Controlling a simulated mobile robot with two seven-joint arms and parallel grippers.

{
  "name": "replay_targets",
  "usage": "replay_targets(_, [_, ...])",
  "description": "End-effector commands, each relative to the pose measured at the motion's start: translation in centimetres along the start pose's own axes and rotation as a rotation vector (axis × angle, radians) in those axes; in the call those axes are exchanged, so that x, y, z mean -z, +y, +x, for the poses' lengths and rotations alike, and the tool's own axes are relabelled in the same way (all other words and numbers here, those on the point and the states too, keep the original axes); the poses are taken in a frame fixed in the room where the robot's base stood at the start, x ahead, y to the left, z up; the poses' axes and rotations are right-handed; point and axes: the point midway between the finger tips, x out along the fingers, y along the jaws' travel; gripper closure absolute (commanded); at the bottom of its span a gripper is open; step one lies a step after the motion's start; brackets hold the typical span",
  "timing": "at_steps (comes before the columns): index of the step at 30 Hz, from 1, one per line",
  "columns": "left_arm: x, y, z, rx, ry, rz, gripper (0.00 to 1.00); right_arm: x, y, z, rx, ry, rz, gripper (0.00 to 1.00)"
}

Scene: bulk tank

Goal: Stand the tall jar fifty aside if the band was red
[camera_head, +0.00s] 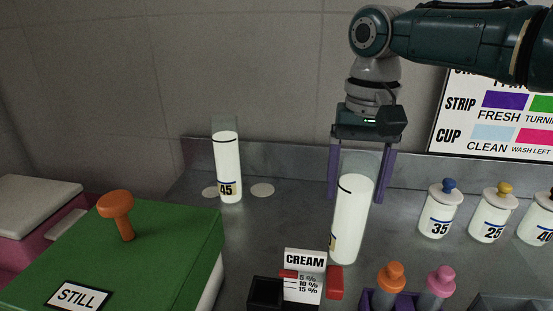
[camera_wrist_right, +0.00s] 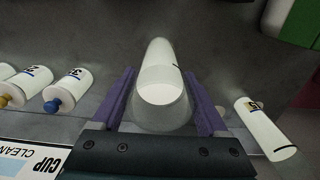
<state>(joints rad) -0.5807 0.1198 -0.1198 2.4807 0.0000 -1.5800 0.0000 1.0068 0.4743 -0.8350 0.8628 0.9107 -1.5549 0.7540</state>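A tall clear jar of white liquid (camera_head: 350,220) stands upright on the metal counter (camera_head: 290,213), with a dark line near its fill level. Its label is turned mostly to the left, so its number and any band colour cannot be read. My right gripper (camera_head: 358,200) points down with one purple finger on each side of this jar. In the right wrist view the jar (camera_wrist_right: 162,90) lies between the fingers, which look open with narrow gaps. Another tall jar (camera_head: 228,165), marked 45, stands to the left; it also shows in the wrist view (camera_wrist_right: 265,130). My left gripper is not in view.
Two pale round spots (camera_head: 262,190) flank the 45 jar. A CREAM card (camera_head: 304,275) and stoppered tubes (camera_head: 390,278) stand in front. Small jars, including 35 (camera_head: 440,212) and 25 (camera_head: 493,216), stand at right. A green-topped STILL box (camera_head: 165,240) is at left.

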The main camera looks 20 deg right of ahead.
Motion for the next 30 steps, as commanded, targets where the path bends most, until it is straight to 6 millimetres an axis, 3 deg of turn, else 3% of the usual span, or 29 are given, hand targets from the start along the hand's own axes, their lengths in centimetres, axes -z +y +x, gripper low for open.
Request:
replay_targets(6, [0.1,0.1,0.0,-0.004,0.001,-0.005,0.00,0.0,0.0,0.0,0.000,0.000,0.000,0.00])
replay_targets(15, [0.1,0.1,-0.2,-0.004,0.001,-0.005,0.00,0.0,0.0,-0.7,0.001,0.001,0.000,0.00])
replay_targets(30, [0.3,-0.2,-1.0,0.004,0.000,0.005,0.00,0.1,-0.1,-10.5,0.003,0.002,0.000,0.00])
